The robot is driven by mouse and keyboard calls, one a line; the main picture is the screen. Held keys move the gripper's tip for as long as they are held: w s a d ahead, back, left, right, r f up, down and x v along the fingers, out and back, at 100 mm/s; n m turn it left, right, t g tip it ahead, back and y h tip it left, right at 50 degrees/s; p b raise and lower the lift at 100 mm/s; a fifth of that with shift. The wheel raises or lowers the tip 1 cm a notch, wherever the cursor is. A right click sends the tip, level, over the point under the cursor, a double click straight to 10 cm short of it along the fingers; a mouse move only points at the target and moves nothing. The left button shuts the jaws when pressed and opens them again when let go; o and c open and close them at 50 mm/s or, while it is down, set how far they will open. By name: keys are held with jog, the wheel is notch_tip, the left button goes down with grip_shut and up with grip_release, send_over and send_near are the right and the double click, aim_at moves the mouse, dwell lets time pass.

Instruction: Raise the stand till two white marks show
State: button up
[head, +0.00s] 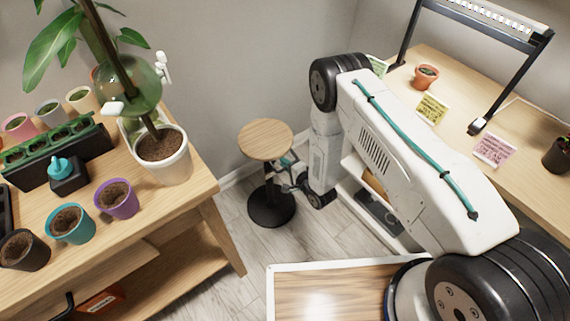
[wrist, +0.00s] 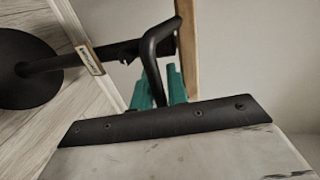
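The stand has a round wooden top (head: 266,139), a dark column and a round black base (head: 271,208). It stands upright on the floor between the two benches. In the wrist view the picture is turned sideways: the base (wrist: 25,68) is at left, the column (wrist: 118,53) runs right, and a bent black lever (wrist: 151,65) comes off it. A small pale plate with dark lettering (wrist: 89,59) sits at the column. My gripper (wrist: 160,88) has teal fingers around the lever; their grip is unclear. It also shows beside the column (head: 287,172). I make out no white marks.
A left bench carries a potted plant (head: 163,165), several coloured pots and a seed tray (head: 58,155). A right bench holds a small terracotta pot (head: 425,76), note cards and a lamp. A wooden tray top (head: 325,293) lies in front. Some floor is clear around the stand.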

grip_shut()
notch_tip(320, 180, up, 14)
jog(key=shift+r, duration=0.2)
jog(key=shift+o, duration=1.2)
grip_release()
jog(key=v, duration=0.8)
jog(key=shift+w, duration=0.1)
